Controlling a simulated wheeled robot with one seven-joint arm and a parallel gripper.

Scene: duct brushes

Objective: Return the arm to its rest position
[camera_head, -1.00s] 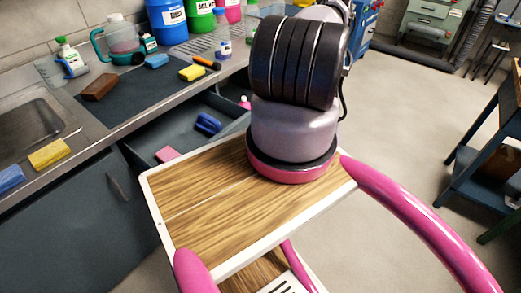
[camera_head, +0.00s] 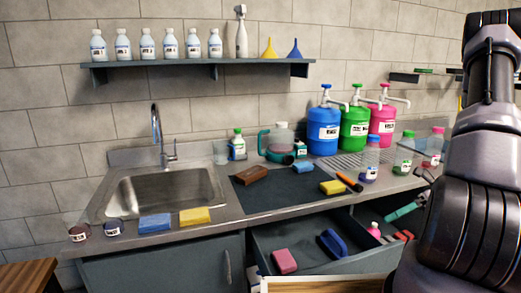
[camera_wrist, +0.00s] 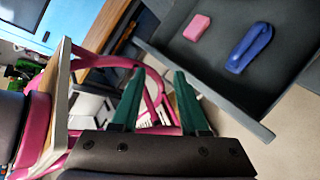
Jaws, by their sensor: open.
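In the wrist view, my gripper (camera_wrist: 159,73) shows two green fingers spread apart with nothing between them. It is beside the open drawer (camera_wrist: 215,85), which holds a pink sponge (camera_wrist: 197,27) and a blue brush (camera_wrist: 249,47). In the head view, my dark and grey arm (camera_head: 475,190) stands upright at the right edge; the gripper itself is hidden there. The same open drawer (camera_head: 290,235) sits under the counter, with the pink sponge (camera_head: 284,261) and blue brush (camera_head: 332,243) inside.
The counter holds a sink (camera_head: 160,192), a dark mat (camera_head: 280,198) with sponges, and blue (camera_head: 323,130), green and pink jugs. A shelf (camera_head: 200,66) with bottles and funnels hangs above. In the wrist view, my pink-framed base is at the left.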

